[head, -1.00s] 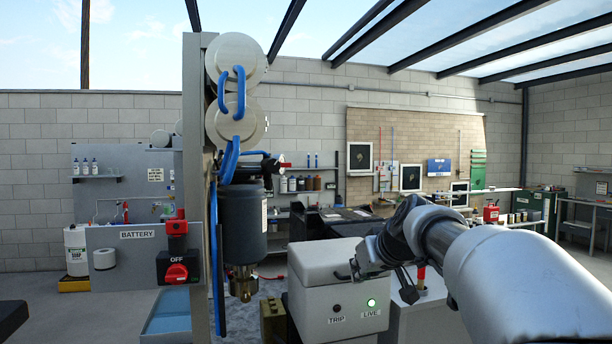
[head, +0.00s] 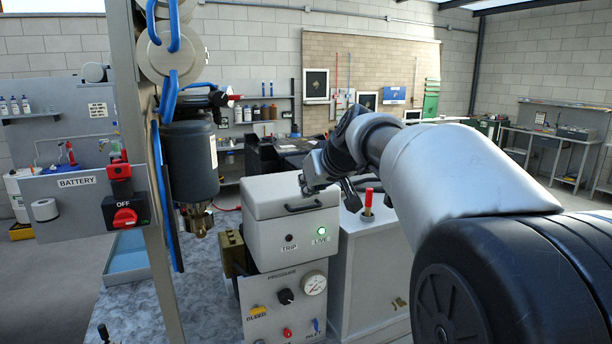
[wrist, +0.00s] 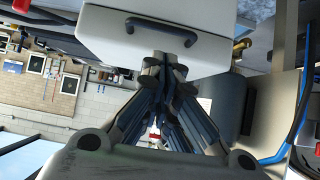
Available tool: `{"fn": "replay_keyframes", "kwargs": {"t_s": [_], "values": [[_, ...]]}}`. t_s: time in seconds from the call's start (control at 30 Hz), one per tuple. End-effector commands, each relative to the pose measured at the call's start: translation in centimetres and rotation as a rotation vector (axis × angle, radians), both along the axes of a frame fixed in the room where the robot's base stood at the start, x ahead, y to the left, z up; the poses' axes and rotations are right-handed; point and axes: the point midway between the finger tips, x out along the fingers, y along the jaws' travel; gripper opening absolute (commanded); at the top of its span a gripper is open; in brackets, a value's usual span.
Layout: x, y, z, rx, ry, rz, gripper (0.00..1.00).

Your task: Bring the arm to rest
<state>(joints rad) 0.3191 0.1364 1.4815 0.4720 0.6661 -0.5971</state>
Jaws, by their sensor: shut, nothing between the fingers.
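My gripper (head: 309,185) is in front of the upper right of the pale grey box with a lidded top (head: 270,230) in the head view. In the wrist view my gripper (wrist: 163,65) points at the lidded box (wrist: 195,22), with its fingertips close together and nothing between them. Whether the tips touch the box cannot be told. The box's dark handle (wrist: 160,30) shows just beyond the fingertips. My arm reaches in from the lower right of the head view.
A dark cylinder (head: 190,160) hangs left of the box, beside a grey post (head: 150,200) with blue chain. A battery panel (head: 80,200) has a red OFF switch (head: 125,217). Below the box is a pressure panel (head: 285,300). A white cabinet (head: 365,270) stands right of it.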

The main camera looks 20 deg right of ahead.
Motion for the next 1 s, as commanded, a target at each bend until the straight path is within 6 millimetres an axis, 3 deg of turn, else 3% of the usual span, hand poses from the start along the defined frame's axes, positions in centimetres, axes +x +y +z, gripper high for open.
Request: {"fn": "replay_keyframes", "kwargs": {"t_s": [0.03,0.2,0.5,0.57,0.67,0.77,0.83,1.0], "values": [[-1.7,-0.2,-0.7,0.001,0.004,-0.004,0.0],[-5.5,-0.3,-1.4,0.001,0.005,-0.005,0.0],[-9.0,-0.3,-2.0,0.002,0.008,-0.002,0.0],[-9.7,0.4,-2.3,0.007,0.019,0.003,0.0],[-12.2,2.9,-3.7,0.021,0.07,0.021,0.0],[-16.6,6.6,-6.4,0.042,0.159,0.038,0.0],[-20.6,9.0,-8.8,0.049,0.234,0.043,0.0],[-30.0,12.1,-15.1,0.036,0.402,0.024,0.0]]}}
